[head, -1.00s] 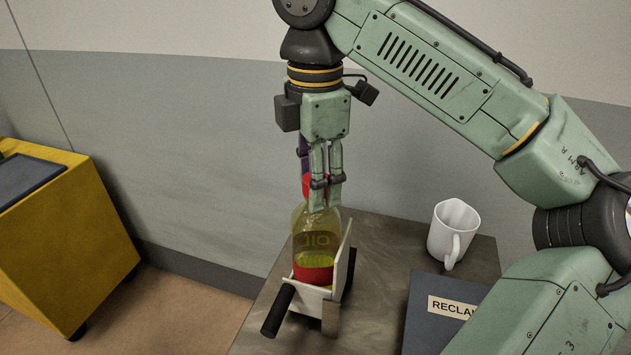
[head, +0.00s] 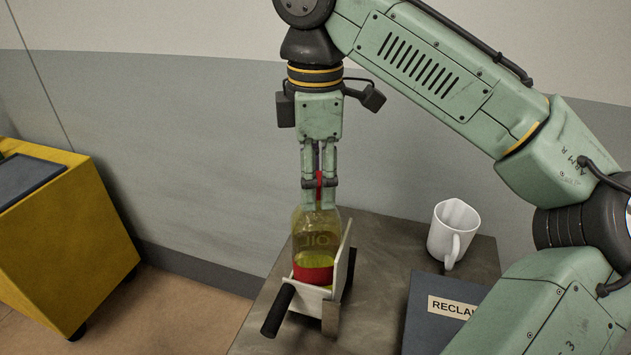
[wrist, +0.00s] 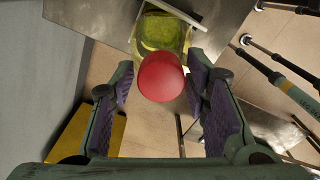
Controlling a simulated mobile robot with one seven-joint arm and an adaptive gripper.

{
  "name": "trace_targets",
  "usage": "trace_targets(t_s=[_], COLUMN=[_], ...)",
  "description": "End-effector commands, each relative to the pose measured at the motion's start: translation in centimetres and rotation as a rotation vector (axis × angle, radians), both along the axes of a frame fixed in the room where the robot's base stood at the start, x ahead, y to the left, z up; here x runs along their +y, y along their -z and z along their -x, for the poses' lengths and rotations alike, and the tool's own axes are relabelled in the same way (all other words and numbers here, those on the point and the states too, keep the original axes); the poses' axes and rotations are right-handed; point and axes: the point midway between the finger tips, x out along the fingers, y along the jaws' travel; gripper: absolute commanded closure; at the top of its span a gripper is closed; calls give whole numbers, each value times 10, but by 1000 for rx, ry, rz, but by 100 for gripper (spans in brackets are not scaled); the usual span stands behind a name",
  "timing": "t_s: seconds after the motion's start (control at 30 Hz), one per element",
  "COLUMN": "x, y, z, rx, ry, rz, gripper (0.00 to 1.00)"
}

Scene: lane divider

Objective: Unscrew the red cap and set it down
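The red cap (head: 320,186) is at the top of a clear bottle (head: 317,243) holding yellow-green liquid, with a red band near its base. The bottle stands upright in a pale holder (head: 345,262) with a black handle. My gripper (head: 320,205) points straight down, its fingers on either side of the cap. In the wrist view the cap (wrist: 161,77) sits between the purple finger pads, with a gap visible on each side, so my gripper (wrist: 160,72) looks open. The bottle neck is hidden by the fingers and cap.
The grey table (head: 385,245) also carries a white mug (head: 453,232) and a dark blue binder or box (head: 432,315) with a label at the right. Bare tabletop lies between the holder and these. A yellow cabinet (head: 75,235) stands apart at the left.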

Motion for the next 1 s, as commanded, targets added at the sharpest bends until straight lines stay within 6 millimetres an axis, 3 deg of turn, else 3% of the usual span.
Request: trace_targets(t_s=[0.4, 1.0], x=[0, 0], y=[0, 0], z=[0, 0], rx=[0, 0], ry=[-11, -267], rz=[0, 0], gripper=[86, 86])
